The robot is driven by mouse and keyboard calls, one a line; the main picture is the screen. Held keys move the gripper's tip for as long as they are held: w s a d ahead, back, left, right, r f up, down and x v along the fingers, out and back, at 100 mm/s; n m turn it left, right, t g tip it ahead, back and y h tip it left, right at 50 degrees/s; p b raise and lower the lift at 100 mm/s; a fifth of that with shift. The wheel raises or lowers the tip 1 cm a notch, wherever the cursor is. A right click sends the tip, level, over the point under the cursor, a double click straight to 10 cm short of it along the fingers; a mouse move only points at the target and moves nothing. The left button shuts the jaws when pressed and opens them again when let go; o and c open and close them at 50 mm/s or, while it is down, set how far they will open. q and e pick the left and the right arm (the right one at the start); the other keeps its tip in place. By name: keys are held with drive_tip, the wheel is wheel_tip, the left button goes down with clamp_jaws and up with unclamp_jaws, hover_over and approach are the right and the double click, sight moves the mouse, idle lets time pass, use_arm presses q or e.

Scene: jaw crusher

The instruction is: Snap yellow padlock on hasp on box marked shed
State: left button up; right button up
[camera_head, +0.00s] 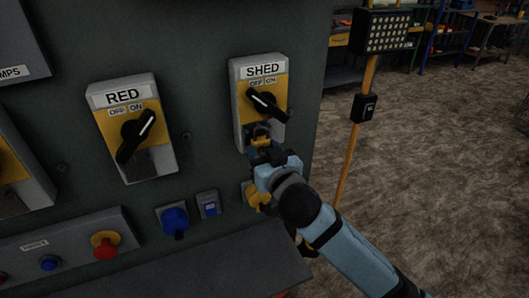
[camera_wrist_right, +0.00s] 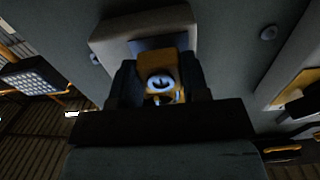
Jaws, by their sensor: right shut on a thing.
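The box marked SHED (camera_head: 242,80) is a grey and yellow switch box on the dark panel, with a black handle (camera_head: 267,105) turned diagonally. My right gripper (camera_head: 262,144) is at the lower edge of this box. It is shut on the yellow padlock (camera_wrist_right: 178,66), whose round keyhole face shows between the two dark fingers in the right wrist view. Only a small yellow patch of the padlock shows in the head view. The underside of a pale box (camera_wrist_right: 110,38) is just beyond it. The hasp and the shackle are hidden, so I cannot tell whether they meet. My left gripper is out of view.
A yellow post (camera_head: 356,150) with a lamp (camera_head: 382,30) stands right. Open floor lies beyond.

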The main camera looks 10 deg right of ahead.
drive_tip(key=shift+w+a, duration=0.1)
drive_tip(key=shift+w, duration=0.55)
drive_tip(key=o, duration=1.1)
drive_tip(key=shift+s, duration=0.1)
drive_tip(key=shift+s+d, duration=0.25)
drive_tip(key=shift+s, duration=1)
drive_tip(key=s, duration=0.3)
drive_tip(key=s+d, duration=0.1)
drive_tip(key=s, duration=0.2)
drive_tip(key=shift+d+p, duration=0.1)
drive_tip(key=shift+p, duration=0.3)
